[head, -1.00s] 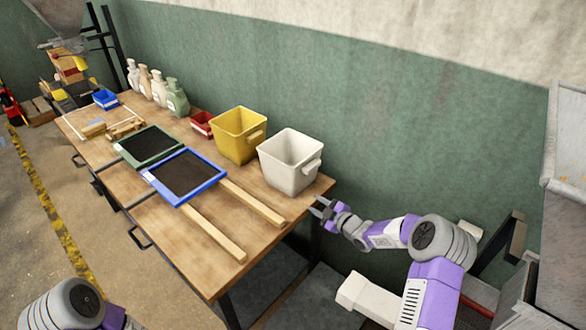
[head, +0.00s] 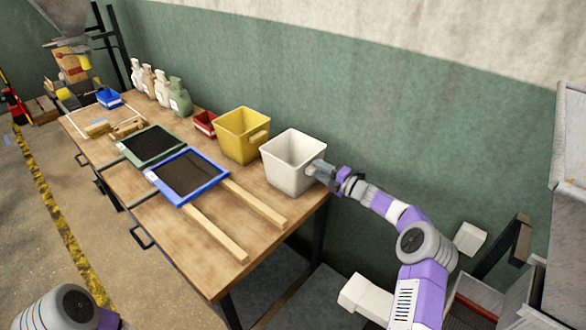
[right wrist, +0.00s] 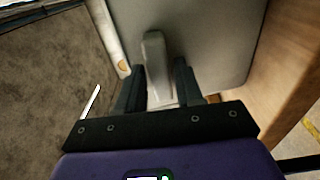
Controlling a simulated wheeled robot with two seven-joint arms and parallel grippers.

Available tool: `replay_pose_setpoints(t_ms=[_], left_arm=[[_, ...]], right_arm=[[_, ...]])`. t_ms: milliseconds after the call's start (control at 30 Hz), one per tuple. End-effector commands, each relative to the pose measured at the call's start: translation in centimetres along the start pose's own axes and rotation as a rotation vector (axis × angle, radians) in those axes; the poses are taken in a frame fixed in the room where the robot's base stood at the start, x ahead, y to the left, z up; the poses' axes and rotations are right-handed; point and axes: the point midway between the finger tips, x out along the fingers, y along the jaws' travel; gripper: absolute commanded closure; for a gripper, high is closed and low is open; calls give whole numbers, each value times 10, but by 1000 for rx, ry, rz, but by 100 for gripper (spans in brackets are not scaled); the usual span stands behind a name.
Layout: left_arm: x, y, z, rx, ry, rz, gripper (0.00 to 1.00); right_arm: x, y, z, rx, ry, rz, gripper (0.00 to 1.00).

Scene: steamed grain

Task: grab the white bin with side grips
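The white bin (head: 290,165) stands upright at the right end of the wooden table, next to the yellow bin. In the right wrist view the bin's wall (right wrist: 205,35) fills the upper middle, with its side grip (right wrist: 153,60) sticking out toward me. My right gripper (head: 318,171) is at the bin's right side. Its two fingers (right wrist: 160,85) are apart, one on each side of the grip, with gaps showing. The grip is hidden by the gripper in the head view. Only part of my left arm shows at the bottom left, and its gripper is out of view.
A yellow bin (head: 241,136) stands close to the left of the white bin. Blue-framed (head: 187,176) and green-framed (head: 152,146) trays and wooden strips (head: 255,204) lie on the table (head: 190,260). A green wall (head: 400,120) rises behind.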

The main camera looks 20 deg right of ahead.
Motion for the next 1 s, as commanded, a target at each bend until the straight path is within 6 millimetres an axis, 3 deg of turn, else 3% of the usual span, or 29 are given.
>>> replay_pose_setpoints(t_ms=[300, 533, 1000], left_arm=[[0, 0, 0, 0, 0, 0, 57], [0, 0, 0, 0, 0, 0, 57], [-2, 1, 0, 0, 0, 0, 57]], right_arm=[[6, 0, 0, 1, -2, -1, 65], [6, 0, 0, 1, -2, 0, 100], [6, 7, -2, -1, 0, 2, 100]])
